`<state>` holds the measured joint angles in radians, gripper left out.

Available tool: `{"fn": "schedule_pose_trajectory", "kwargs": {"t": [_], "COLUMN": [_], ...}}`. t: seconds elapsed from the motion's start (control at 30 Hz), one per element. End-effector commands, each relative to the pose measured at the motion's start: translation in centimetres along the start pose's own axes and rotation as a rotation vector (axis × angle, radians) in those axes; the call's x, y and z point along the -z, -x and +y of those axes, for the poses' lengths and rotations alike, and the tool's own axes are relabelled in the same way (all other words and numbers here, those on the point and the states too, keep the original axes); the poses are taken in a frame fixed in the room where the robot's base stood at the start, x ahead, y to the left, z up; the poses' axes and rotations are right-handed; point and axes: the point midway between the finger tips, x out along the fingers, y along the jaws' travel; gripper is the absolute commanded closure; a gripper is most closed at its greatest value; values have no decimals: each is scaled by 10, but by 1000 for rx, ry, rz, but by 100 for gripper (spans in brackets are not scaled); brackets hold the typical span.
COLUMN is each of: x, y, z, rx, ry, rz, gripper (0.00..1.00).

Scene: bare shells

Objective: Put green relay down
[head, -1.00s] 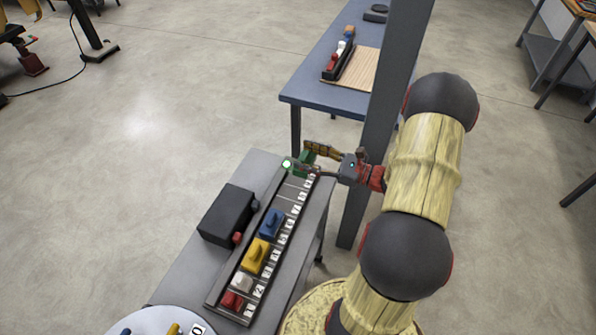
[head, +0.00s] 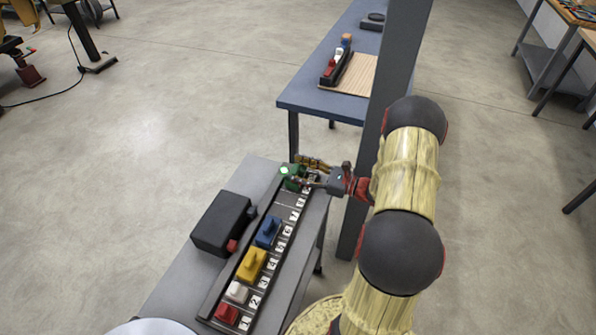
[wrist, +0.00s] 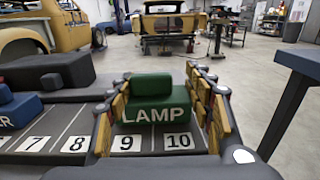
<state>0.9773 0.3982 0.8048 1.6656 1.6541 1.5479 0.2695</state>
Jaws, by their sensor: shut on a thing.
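My gripper (head: 303,178) is shut on the green relay (head: 291,184) at the far end of the numbered rail (head: 279,205). In the wrist view, the green relay (wrist: 158,100), lettered LAMP, sits between the two yellow-padded fingers (wrist: 165,108). It is over the slots numbered 9 and 10 and looks upright. Its underside is hidden, so I cannot tell whether it touches the rail. A blue relay (head: 267,231), a yellow relay (head: 251,265), a white relay (head: 236,292) and a red relay (head: 226,313) stand nearer along the rail.
A black box (head: 221,223) stands left of the rail on the grey bench (head: 179,272). A grey post (head: 379,125) rises just right of my gripper. A blue table (head: 309,93) with a black rack (head: 337,69) stands beyond. Slots between the blue and green relays are empty.

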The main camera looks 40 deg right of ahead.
Motion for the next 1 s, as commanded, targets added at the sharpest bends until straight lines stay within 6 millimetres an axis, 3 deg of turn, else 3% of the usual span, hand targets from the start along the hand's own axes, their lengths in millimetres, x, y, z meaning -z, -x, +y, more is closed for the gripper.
{"fn": "schedule_pose_trajectory", "kwargs": {"t": [0.17, 0.2, 0.5, 0.87, 1.0], "x": [3, 3, 2, -2, -1], "y": [0, 0, 0, 0, 18], "z": [0, 0, 0, 0, -1], "rx": [0, 0, 0, 0, 4], "ry": [-1, -1, -1, 0, -2], "rz": [0, 0, 0, 0, 1], "gripper": [76, 46, 30, 30, 30]}}
